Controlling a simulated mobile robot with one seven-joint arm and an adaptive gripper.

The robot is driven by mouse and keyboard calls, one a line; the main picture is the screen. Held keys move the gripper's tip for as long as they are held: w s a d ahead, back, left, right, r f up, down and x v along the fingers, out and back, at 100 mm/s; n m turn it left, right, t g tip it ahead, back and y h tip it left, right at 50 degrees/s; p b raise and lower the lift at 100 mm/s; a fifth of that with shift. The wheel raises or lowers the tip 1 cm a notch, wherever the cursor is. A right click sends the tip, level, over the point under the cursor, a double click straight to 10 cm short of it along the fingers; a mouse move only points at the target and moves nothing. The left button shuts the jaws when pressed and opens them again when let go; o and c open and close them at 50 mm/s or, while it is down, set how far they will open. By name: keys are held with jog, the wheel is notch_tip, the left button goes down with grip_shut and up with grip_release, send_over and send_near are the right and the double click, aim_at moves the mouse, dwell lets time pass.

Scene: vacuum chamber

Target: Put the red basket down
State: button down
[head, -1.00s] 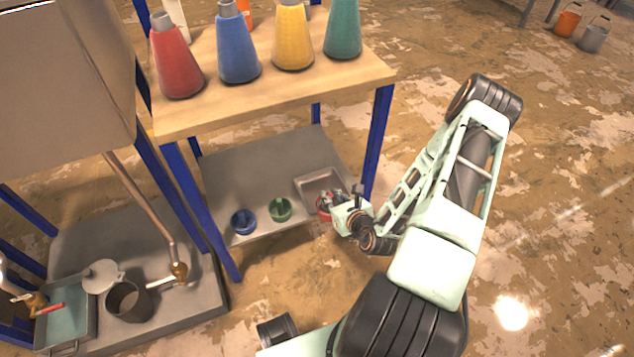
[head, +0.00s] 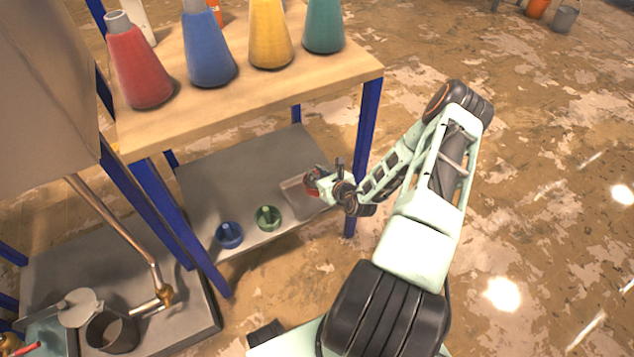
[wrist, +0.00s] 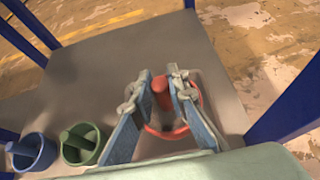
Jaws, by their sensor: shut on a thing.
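The red basket (wrist: 182,122) is a small round cup with a red grip post between my fingers. In the head view the red basket (head: 311,187) is partly hidden by my gripper (head: 323,180). My gripper (wrist: 166,88) is shut on the post, with a finger on each side. The basket appears over the shallow metal tray (head: 291,193) at the lower shelf's right end. I cannot tell how far its base is above the tray.
A green basket (head: 268,217) and a blue basket (head: 229,235) stand left on the lower shelf (head: 220,190). A blue post (head: 365,150) rises at the right. The wooden top (head: 330,75) with colored flasks is overhead. The shelf's back is clear.

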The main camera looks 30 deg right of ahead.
jog(key=w+f, duration=0.1)
jog(key=w+d+f+b, duration=0.1)
jog(key=w+d+f, duration=0.1)
jog(key=f, duration=0.1)
jog(key=shift+f, duration=0.1)
jog(key=shift+f+b, duration=0.7)
jog(key=shift+f, duration=0.65)
jog(key=shift+a, duration=0.1)
jog(key=shift+f, duration=0.2)
jog(key=c, duration=1.9)
grip_release()
jog(key=shift+s, duration=0.1)
jog(key=shift+s+r, duration=0.2)
jog(key=shift+r, duration=0.2)
jog(key=p+v, duration=0.4)
jog(key=v, duration=0.7)
jog(key=shift+s, duration=0.3)
